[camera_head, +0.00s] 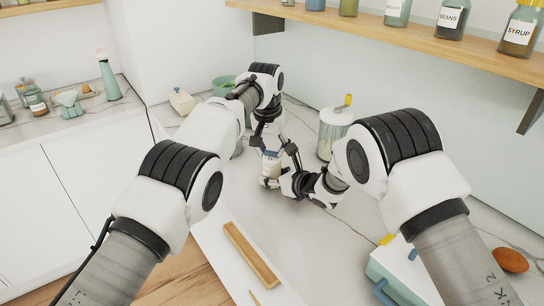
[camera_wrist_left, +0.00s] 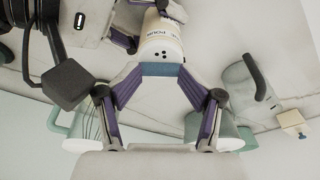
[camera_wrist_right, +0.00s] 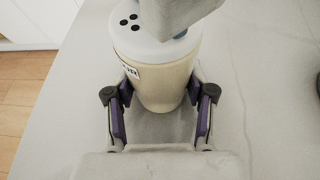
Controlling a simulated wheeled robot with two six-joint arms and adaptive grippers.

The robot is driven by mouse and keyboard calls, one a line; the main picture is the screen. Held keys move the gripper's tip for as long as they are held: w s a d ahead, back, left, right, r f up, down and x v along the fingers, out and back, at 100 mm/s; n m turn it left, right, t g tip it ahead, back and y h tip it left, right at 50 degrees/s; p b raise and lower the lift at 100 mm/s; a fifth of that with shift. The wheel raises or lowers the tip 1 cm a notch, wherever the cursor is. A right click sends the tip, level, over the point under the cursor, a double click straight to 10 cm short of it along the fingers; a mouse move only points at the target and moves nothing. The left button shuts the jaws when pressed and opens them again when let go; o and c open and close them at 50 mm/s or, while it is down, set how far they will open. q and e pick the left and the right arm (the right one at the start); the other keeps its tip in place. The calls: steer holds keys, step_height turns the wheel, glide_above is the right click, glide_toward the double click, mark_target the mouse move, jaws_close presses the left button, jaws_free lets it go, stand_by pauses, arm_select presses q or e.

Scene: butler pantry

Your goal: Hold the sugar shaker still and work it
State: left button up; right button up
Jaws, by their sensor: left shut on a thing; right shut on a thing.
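The sugar shaker (camera_head: 269,169) stands upright on the counter, a cream cylinder with a pale lid and dark holes. Its label shows partly in the right wrist view (camera_wrist_right: 160,80). My right gripper (camera_head: 285,178) is shut around the shaker's body, a purple-padded finger on each side. My left gripper (camera_head: 270,148) reaches down from above and is shut at a blue part (camera_wrist_left: 160,70) on the lid's edge.
A glass jar with a yellow handle (camera_head: 334,130) stands right of the shaker. A green pot (camera_head: 221,86) and a small cream box (camera_head: 182,102) are behind. A wooden tray (camera_head: 250,255) lies in front; a teal box (camera_head: 400,275) is front right. A shelf (camera_head: 400,30) runs above.

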mark_target(269, 161)
arm_select(q)
steer(key=shift+s+f, duration=0.1)
steer(key=shift+f, duration=0.15)
steer(key=shift+r, duration=0.1)
steer(key=shift+c, duration=0.7)
steer(key=v, duration=0.7)
steer(key=shift+r, duration=0.4)
steer(key=shift+c, duration=0.4)
steer(key=shift+x, duration=3.95)
steer(key=shift+o, duration=1.1)
steer(key=shift+s, duration=0.1)
